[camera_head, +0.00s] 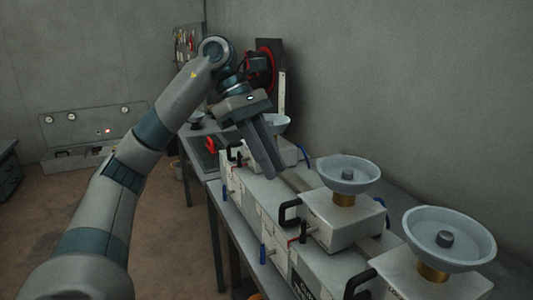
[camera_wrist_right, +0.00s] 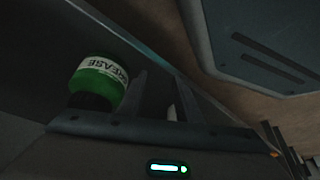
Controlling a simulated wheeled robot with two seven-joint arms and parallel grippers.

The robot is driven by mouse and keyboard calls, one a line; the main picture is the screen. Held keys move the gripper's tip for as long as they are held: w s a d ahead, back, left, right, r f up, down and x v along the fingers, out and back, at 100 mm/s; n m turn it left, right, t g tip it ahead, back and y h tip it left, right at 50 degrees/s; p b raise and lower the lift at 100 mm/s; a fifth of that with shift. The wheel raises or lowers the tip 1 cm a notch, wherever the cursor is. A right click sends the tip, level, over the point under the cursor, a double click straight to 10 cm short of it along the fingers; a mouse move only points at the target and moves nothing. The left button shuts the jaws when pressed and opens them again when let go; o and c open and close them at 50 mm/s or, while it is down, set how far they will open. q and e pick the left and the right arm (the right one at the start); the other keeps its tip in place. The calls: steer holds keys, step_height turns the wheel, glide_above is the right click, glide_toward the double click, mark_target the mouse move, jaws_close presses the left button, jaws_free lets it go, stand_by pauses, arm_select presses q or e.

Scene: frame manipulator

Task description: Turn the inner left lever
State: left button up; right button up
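The long grey machine (camera_head: 253,199) on the bench carries small levers with blue and red grips along its near side. A blue lever (camera_head: 262,253) and a red lever (camera_head: 291,241) sit near its middle. Another blue lever (camera_head: 224,192) is farther back. I cannot tell which is the inner left one. My left gripper (camera_head: 273,172) points down above the far part of the machine, apart from these levers. Its fingers look close together, but any gap is hard to see. My right gripper (camera_wrist_right: 160,88) shows its fingers apart with no held thing visible.
Grey-blue bowls (camera_head: 349,174) and (camera_head: 449,236) stand on boxes with black handles to the right. A green grease can (camera_wrist_right: 98,81) is beside the right gripper in the wrist view. A wall panel (camera_head: 95,125) stands far left. The brown floor (camera_head: 170,240) is clear.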

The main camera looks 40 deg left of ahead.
arm_select(q)
steer(key=shift+v, duration=0.9)
arm_select(e)
steer(key=shift+w+r, duration=0.15)
steer(key=shift+w, duration=0.65)
